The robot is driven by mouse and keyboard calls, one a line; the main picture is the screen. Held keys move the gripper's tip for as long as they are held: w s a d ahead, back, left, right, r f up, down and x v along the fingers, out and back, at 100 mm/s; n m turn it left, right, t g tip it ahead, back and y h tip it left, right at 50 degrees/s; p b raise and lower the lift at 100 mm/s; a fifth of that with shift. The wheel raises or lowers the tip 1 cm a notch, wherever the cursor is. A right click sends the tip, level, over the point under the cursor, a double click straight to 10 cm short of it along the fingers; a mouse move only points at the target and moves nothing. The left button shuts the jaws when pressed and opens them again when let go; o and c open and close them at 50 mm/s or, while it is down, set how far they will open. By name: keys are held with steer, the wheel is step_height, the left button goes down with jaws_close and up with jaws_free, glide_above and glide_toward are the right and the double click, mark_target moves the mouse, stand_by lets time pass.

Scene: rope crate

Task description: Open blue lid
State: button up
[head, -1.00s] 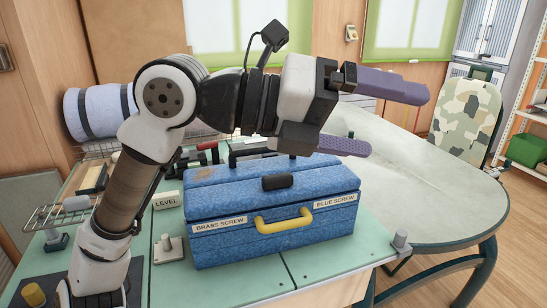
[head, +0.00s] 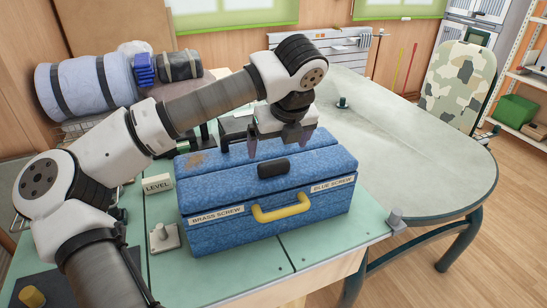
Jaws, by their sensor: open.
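The blue lid (head: 225,175) tops a blue toolbox (head: 232,238) on the green bench and lies closed. A black knob-like handle (head: 273,168) sits on the lid near its front edge. A yellow handle (head: 282,208) is on the box front, between labels reading "BRASS SCREW" and "BLUE SCREW". My gripper (head: 278,147) is open and empty, pointing down over the back part of the lid, just behind the black handle. Its fingertips are apart; I cannot tell whether they touch the lid.
A "LEVEL" label block (head: 158,184) and a metal post on a plate (head: 163,238) stand left of the box. A metal knob (head: 394,218) is at the bench's right corner. A grey curved table (head: 410,150) stands to the right, mostly clear.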

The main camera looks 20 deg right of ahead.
mark_target(274, 162)
steer(key=p+x, duration=0.2)
steer(key=x, duration=0.6)
steer(key=shift+f, duration=0.1)
steer(key=c, duration=1.4)
